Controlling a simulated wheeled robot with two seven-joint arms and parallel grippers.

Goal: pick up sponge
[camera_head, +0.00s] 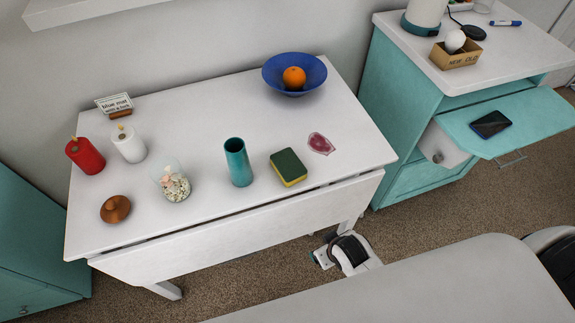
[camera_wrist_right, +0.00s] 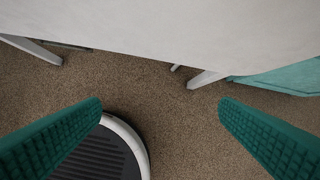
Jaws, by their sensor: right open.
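The sponge (camera_head: 288,167), yellow with a dark green top, lies flat on the white table (camera_head: 215,115) near its front edge, right of centre. In the right wrist view my right gripper (camera_wrist_right: 161,103) shows two teal ribbed fingers spread wide with nothing between them. It is over the carpet in front of the table, apart from the sponge. The sponge is not in the right wrist view. My left gripper is in neither view.
A blue bowl (camera_head: 294,73) holds an orange (camera_head: 294,77) behind. A teal drawer unit (camera_head: 405,110) stands right.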

